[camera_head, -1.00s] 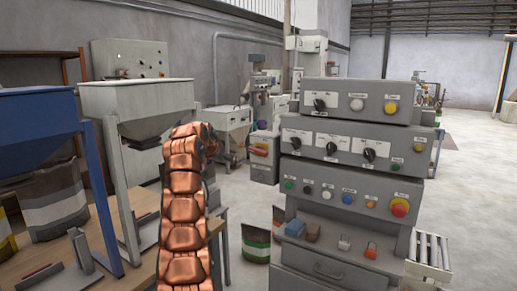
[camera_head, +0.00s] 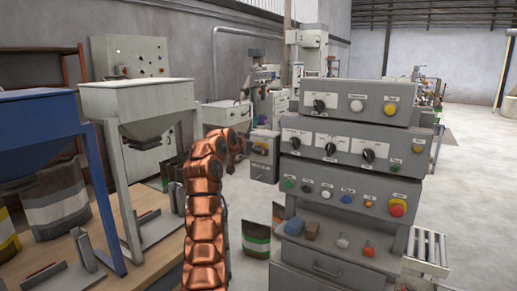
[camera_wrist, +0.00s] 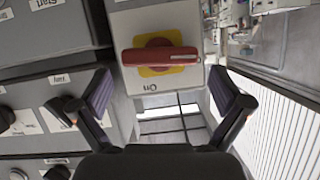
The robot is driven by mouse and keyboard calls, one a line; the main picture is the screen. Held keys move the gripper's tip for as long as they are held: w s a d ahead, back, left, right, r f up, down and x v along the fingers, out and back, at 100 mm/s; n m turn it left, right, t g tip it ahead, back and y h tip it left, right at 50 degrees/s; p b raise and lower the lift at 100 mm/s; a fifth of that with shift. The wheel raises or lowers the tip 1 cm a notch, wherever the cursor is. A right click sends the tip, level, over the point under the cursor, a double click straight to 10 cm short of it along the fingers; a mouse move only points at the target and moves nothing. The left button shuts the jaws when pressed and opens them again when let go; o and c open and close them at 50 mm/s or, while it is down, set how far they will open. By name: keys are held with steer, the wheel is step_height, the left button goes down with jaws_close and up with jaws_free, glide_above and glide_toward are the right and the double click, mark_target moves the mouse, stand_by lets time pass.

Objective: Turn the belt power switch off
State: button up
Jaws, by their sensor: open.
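The belt power switch (camera_wrist: 160,56) is a red bar handle on a yellow plate, on a light grey box. In the wrist view its handle lies nearly level across the picture. An upside-down label, apparently "On", is printed below it. In the head view the switch (camera_head: 259,149) is small, on a low grey cabinet just right of my arm's end. My gripper (camera_wrist: 160,77) is open and empty. Its two fingers stand apart to the lower left and lower right of the handle, not visibly touching it. The fingers are hard to make out in the head view.
A stack of grey control panels (camera_head: 348,148) with knobs and buttons stands to the right, and shows close at left in the wrist view. Hoppers (camera_head: 137,100) and a wooden table (camera_head: 150,225) are at left. A green-banded bag (camera_head: 256,238) stands on the floor between.

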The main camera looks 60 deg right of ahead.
steer(key=shift+p+x, duration=0.35)
steer(key=shift+x, duration=1.5)
steer(key=shift+c, duration=0.2)
steer(key=c, duration=0.9)
steer(key=shift+o, duration=0.2)
steer(key=shift+w+r+n+p, duration=0.1)
steer(key=shift+r+n+p, duration=0.25)
steer(key=shift+p, duration=0.35)
steer(key=shift+f+g, duration=0.25)
steer(key=shift+g, duration=0.15)
steer(key=o, duration=0.9)
